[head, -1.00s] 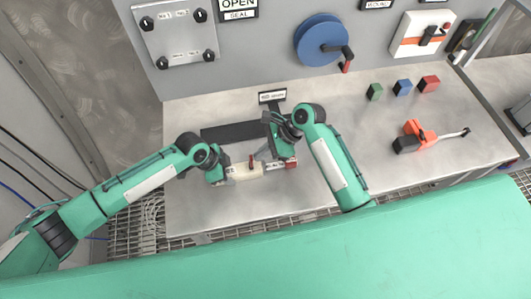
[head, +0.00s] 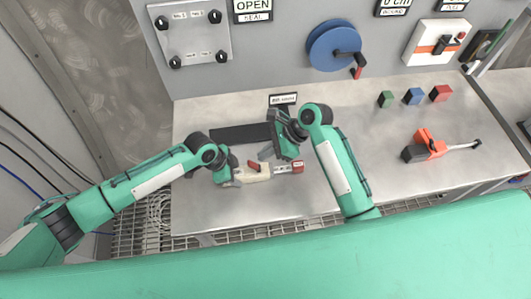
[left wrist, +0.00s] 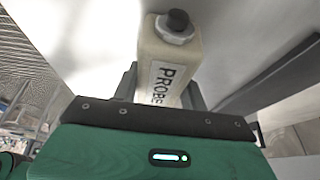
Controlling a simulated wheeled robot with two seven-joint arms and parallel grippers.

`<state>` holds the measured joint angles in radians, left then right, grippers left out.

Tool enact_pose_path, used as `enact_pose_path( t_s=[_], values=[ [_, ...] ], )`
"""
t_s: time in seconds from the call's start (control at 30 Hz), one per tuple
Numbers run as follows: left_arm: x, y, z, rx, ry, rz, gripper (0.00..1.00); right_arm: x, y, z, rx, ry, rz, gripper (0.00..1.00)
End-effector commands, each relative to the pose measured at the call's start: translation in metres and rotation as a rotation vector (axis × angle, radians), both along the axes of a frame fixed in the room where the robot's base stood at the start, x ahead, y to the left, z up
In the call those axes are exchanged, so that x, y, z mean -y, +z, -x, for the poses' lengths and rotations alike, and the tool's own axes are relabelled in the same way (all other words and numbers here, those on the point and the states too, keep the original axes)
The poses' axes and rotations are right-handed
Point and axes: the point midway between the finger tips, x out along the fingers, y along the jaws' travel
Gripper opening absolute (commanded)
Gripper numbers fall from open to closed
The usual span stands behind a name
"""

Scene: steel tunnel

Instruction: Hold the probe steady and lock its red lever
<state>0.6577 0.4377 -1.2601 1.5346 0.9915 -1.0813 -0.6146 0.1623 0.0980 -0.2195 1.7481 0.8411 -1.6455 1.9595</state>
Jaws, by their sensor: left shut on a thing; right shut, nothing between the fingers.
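The probe (head: 262,173) is beige with a red end (head: 298,167), and lies roughly level above the bench's front part in the head view. My left gripper (head: 237,176) is shut on its left end. The left wrist view shows the probe (left wrist: 172,50) with a black knob and a PROBE label between the fingers. The small red lever (head: 253,165) stands up from the probe's top, tilted; its exact angle is too small to tell. My right gripper (head: 265,154) is shut and empty, just above and right of the lever. I cannot tell whether it touches the lever.
A dark strip (head: 232,135) lies on the bench (head: 210,210) behind the probe, near a small sign (head: 283,99). Green, blue and red blocks (head: 413,96) and an orange-black tool (head: 430,147) sit at right. A blue wheel (head: 333,46) is on the wall panel.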

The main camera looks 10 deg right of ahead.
Motion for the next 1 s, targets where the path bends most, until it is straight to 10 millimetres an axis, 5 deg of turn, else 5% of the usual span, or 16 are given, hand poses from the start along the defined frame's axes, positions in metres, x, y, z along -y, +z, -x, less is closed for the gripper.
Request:
enact_pose_path(
  t_s=[0.27, 0.5, 0.8, 1.0],
  values=[
    [0.000, 0.000, 0.000, -0.001, 0.000, 0.000, 0.16, 0.003, 0.002, 0.000, 0.001, -0.001, 0.000, 0.00],
    [0.000, 0.000, 0.000, 0.000, 0.000, 0.000, 0.16, 0.035, 0.023, -0.001, 0.003, -0.001, 0.002, 0.00],
    [0.000, 0.000, 0.000, 0.000, 0.000, 0.000, 0.16, 0.008, 0.088, -0.001, 0.004, 0.002, -0.002, 0.00],
    [0.000, 0.000, 0.000, 0.000, 0.000, 0.000, 0.16, -0.001, 0.111, 0.000, 0.001, 0.001, -0.001, 0.00]
  ],
)
